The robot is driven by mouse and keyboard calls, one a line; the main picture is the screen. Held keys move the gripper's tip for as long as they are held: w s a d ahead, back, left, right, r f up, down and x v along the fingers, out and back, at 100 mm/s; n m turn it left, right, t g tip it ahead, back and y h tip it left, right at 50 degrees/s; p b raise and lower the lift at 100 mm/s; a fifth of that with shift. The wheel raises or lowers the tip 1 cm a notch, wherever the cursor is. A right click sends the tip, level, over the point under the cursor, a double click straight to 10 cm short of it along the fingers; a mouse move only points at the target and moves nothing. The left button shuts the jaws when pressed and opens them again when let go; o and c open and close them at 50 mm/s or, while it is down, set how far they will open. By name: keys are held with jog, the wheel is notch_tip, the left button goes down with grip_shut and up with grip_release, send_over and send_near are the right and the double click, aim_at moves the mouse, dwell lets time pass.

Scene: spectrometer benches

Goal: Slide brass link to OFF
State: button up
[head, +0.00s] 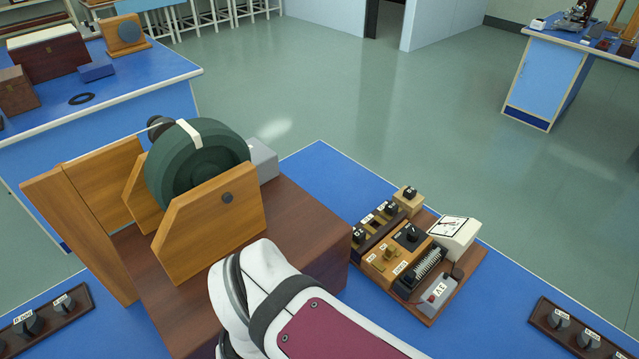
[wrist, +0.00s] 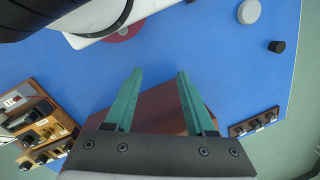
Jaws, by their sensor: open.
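My gripper (wrist: 160,72) is open and empty, its two green fingers spread over the blue bench top and a red-brown wooden box (wrist: 155,108) in the wrist view. In the head view my white arm hides the gripper. A wooden control board (head: 413,310) stands to the right of the box in the head view. On its panel sits a small brass piece (head: 388,253), likely the brass link, between small labels too small to read surely. In the wrist view the board is at the left edge, well away from my fingers.
A large green coil (head: 197,165) in wooden cheeks stands on the box. The board also carries a black knob (head: 409,234), a meter (head: 455,232) and a grey battery-like block (head: 436,297). Knob strips lie at the bench's left (head: 45,318) and right (head: 575,330).

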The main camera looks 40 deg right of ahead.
aim_at(392, 248)
jog(key=w+d+r+m, duration=0.1)
jog(key=w+d+m, duration=0.1)
jog(key=w+d, duration=0.2)
jog(key=w+d+r+m, duration=0.1)
jog(key=w+d+m, duration=0.1)
jog(key=w+d, duration=0.2)
jog(key=w+d+r+m, duration=0.2)
jog(key=w+d, duration=0.2)
jog(key=d, duration=0.4)
jog(key=shift+h, duration=0.4)
jog(key=d+m, duration=0.1)
jog(key=d, duration=0.5)
jog(key=w+d+m, duration=0.1)
jog(key=d, duration=0.2)
jog(key=shift+f+m, duration=0.2)
jog(key=shift+m, duration=0.1)
jog(key=s+d+f+m+h, duration=0.15)
jog(key=s+d+m, duration=0.25)
jog(key=d, duration=1.1)
jog(key=shift+y, duration=0.25)
notch_tip(392, 248, down, 17)
jog(key=shift+a+r, duration=0.1)
jog(key=shift+r, duration=0.1)
grip_shut()
